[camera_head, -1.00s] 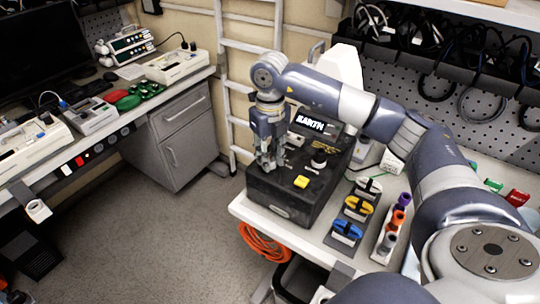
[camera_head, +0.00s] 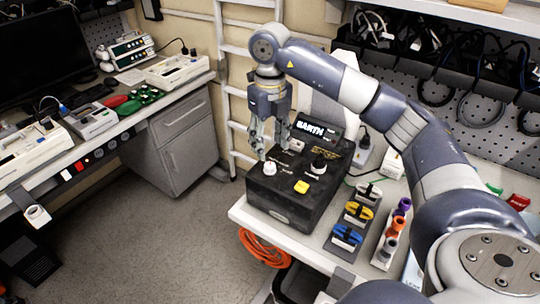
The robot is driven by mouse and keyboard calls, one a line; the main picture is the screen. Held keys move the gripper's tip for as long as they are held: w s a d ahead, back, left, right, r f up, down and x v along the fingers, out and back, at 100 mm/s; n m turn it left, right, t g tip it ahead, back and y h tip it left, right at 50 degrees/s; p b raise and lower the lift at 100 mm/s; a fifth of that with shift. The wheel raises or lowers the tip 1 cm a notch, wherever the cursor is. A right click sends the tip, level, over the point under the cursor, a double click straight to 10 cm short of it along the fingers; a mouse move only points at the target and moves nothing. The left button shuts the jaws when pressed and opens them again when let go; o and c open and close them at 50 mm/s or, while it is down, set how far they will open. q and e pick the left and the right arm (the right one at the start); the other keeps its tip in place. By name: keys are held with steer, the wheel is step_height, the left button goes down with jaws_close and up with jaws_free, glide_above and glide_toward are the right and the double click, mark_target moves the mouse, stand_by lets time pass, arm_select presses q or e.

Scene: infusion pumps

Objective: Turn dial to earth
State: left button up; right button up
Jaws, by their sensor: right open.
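A black tester box (camera_head: 285,209) stands on the white bench. Its tilted display (camera_head: 313,133) shows white text that looks like "EARTH". A white dial (camera_head: 269,169) sits on the left of the box top, with a dark knob (camera_head: 319,162) to its right and a yellow button (camera_head: 301,187) near the front. My right gripper (camera_head: 271,148) is open and empty, fingers pointing down, just above and behind the white dial in the picture. It looks apart from the dial. The dial's pointer mark is too small to read. My left gripper is out of view.
Clips in yellow, blue and white (camera_head: 347,237) and a rack of coloured connectors (camera_head: 391,240) stand right of the box. An orange cable (camera_head: 263,247) hangs below the bench edge. A ladder-like white frame (camera_head: 232,90) stands behind.

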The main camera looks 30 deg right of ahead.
steer(key=shift+r, duration=2.65)
